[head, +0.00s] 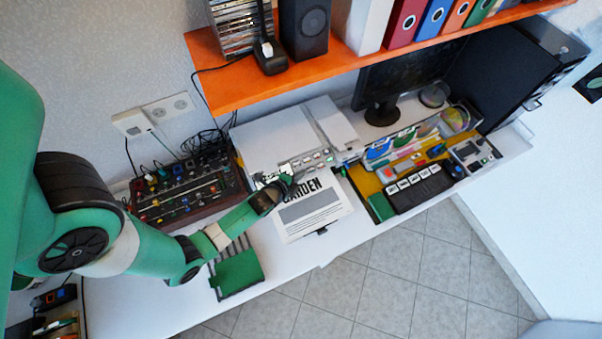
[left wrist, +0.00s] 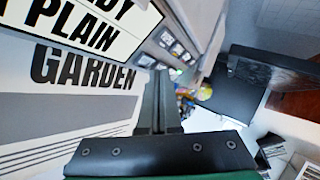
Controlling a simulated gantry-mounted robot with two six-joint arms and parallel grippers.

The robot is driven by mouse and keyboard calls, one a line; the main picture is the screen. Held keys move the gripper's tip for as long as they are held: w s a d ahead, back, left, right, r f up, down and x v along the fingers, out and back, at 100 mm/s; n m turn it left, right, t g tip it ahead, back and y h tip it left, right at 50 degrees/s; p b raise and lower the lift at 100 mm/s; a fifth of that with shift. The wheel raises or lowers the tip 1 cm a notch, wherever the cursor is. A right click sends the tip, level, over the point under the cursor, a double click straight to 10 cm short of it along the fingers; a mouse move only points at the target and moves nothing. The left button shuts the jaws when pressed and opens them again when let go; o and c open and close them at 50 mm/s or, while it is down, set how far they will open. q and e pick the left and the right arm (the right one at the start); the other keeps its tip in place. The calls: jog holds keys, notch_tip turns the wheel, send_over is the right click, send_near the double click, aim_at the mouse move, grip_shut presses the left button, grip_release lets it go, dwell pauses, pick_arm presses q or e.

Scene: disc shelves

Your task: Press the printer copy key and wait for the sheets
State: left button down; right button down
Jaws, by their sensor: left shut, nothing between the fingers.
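The white printer (head: 275,138) stands on the desk below the orange shelf. Its front panel carries a row of keys (head: 313,160), which also show in the left wrist view (left wrist: 172,45). Its display (left wrist: 85,22) reads "...DY" and "PLAIN". A printed sheet (head: 318,212) headed "GARDEN" lies at the printer's front; it also shows in the left wrist view (left wrist: 60,110). My left gripper (head: 286,181) is shut and empty at the printer's front, by the panel and the sheet's top edge. I cannot tell whether it touches a key. My right gripper is not in view.
A mixer-like box (head: 188,190) with cables stands left of the printer. A green pad (head: 238,273) lies at the desk's front edge. A yellow mat (head: 366,182) with a dark key block is at right. The orange shelf (head: 285,87) overhangs the back.

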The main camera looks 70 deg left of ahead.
pick_arm(q)
jog(key=shift+f, duration=0.1)
dwell(0.5)
jog(key=shift+a+f, duration=0.2)
jog(key=shift+f, duration=0.1)
jog(key=shift+a+f, duration=0.2)
jog(key=shift+f, duration=0.15)
dwell(0.6)
dwell(0.3)
jog(key=shift+d+r, duration=0.45)
jog(key=shift+r, duration=0.3)
